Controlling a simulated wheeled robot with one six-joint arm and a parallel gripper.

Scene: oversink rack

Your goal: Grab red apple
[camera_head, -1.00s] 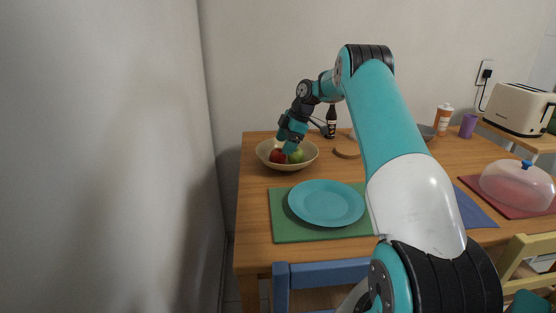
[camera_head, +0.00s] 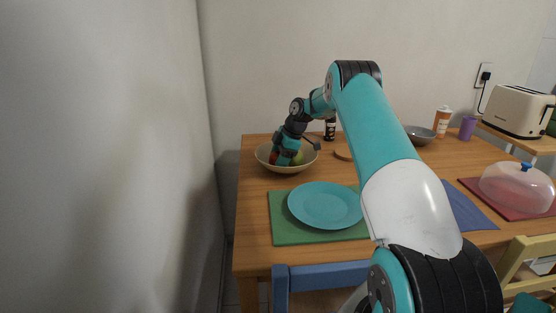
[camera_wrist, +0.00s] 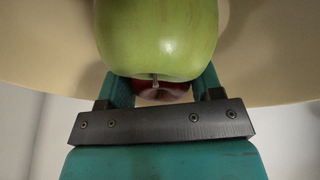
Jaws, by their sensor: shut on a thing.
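The red apple (camera_head: 273,157) sits low in the cream bowl (camera_head: 293,171), mostly hidden behind my gripper (camera_head: 284,161). In the wrist view a narrow strip of the red apple (camera_wrist: 172,88) shows between the two fingers of my gripper (camera_wrist: 160,88). The fingers are shut on it, one on each side. The green apple (camera_wrist: 157,38) fills the upper middle of the wrist view and covers most of the red apple. In the head view the green apple (camera_head: 298,158) is just right of my gripper.
A teal plate (camera_head: 325,205) lies on a green placemat (camera_head: 284,232) in front of the bowl. A dark bottle (camera_head: 330,130) stands behind it, and a wooden board (camera_head: 343,154) lies to the right. The wall is close on the left.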

